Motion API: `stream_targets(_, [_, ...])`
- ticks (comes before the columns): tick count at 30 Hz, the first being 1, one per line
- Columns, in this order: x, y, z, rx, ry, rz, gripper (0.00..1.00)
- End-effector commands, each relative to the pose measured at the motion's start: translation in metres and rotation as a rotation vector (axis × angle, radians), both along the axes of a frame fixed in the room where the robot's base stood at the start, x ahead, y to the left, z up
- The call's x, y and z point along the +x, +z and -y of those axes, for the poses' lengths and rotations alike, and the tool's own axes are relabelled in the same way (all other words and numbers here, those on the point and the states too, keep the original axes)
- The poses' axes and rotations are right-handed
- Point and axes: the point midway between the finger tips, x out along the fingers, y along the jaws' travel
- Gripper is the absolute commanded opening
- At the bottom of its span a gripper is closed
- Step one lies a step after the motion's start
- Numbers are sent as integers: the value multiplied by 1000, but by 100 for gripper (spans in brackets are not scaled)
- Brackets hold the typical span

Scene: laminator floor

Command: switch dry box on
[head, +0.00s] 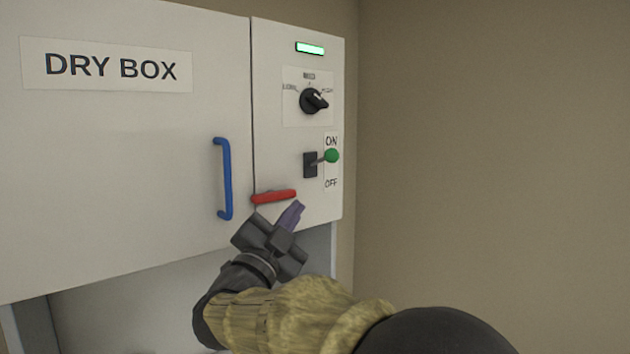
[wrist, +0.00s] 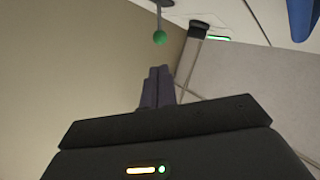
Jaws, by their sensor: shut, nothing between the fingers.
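The dry box (head: 110,130) is a pale cabinet with a "DRY BOX" label on its door. On the panel at its right is a lever switch (head: 310,164) with a green ball tip (head: 332,156). The ball stands between the ON label (head: 331,141) and the OFF label (head: 331,184), closer to ON. A green light strip (head: 310,48) glows at the panel top. My gripper (head: 298,208) is shut and empty, below and left of the ball, apart from it. In the wrist view the green ball (wrist: 160,38) appears just past my fingertips (wrist: 160,72).
A red bar (head: 273,196) on the panel lies close to my fingers. A blue door handle (head: 224,180) is to the left. A black rotary knob (head: 313,101) sits above the switch, its pointer turned right. The space right of the cabinet shows only bare wall (head: 490,150).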

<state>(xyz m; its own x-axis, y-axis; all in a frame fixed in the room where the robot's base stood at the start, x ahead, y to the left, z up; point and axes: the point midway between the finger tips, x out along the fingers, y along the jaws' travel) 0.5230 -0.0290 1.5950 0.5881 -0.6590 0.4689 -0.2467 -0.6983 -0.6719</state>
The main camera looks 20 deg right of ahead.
Motion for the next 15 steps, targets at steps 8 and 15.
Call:
stream_targets(8, [18,19,21,0,-3,-2,0])
stream_targets(15, [40,37,45,-1,-3,-2,0])
